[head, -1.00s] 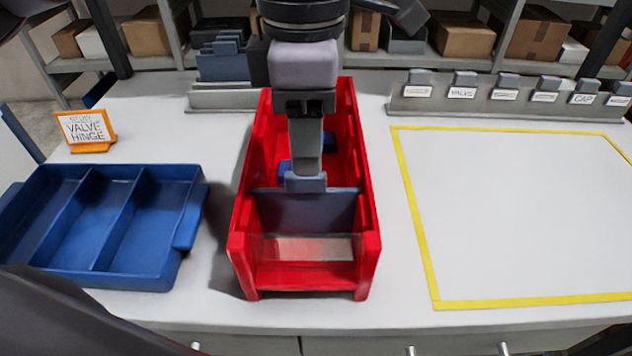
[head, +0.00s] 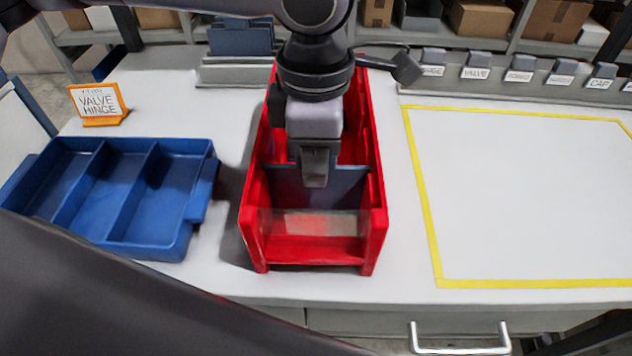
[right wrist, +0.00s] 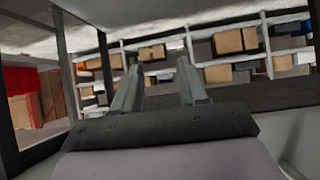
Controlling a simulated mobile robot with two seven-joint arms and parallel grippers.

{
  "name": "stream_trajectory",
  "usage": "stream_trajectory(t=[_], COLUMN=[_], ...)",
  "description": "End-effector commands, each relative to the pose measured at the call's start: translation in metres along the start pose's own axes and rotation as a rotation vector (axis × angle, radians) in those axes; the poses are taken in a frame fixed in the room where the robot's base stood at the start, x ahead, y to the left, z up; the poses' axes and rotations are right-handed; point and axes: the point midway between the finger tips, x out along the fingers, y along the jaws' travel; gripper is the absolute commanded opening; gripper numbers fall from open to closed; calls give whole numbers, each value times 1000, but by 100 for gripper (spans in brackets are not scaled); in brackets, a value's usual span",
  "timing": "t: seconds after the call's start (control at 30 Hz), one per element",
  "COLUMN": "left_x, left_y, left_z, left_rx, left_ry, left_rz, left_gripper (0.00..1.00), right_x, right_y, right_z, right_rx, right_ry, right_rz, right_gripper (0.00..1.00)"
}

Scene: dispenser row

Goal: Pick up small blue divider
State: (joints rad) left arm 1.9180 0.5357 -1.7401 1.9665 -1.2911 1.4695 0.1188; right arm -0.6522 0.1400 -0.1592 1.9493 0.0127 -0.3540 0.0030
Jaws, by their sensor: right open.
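A blue-grey divider (head: 345,190) stands upright across the inside of the red bin (head: 375,225), behind the clear front window. My left gripper (head: 315,168) points down over the bin, and its fingertips overlap the divider's upper edge in the head view. I see the fingers edge-on, so whether they touch or hold the divider cannot be told. The arm hides most of the bin's rear inside. My right gripper (right wrist: 160,85) is open and empty in the right wrist view, facing shelves away from the table.
A blue three-compartment tray (head: 128,250) lies left of the bin, near an orange-framed sign (head: 98,104). More blue-grey dividers (head: 240,38) stand in a rack behind. A yellow-outlined area (head: 425,210) on the right is empty, with a labelled rail (head: 500,88) behind it.

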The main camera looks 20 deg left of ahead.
Motion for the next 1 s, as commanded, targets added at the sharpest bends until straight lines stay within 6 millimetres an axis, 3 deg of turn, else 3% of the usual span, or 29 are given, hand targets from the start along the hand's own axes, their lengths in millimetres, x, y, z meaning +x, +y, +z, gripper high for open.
stream_trajectory(t=[0.37, 0.57, 0.77, 1.0], left_x=[-1, -12, -42, -91], left_y=[0, 1, 1, 0], left_z=[0, 1, 1, 1], left_rx=[0, -2, -2, 1], left_ry=[-1, -1, -3, -3], left_rz=[1, 2, 4, 2], left_gripper=[0, 0, 0, 0], right_x=[1, 1, 1, 2], right_y=[0, 0, 0, 0], right_z=[-1, -1, 0, 0], right_rx=[-1, 0, -1, -1], right_ry=[3, 3, 3, 3], right_rz=[0, 0, 0, 0], right_gripper=[43, 43, 43, 43])
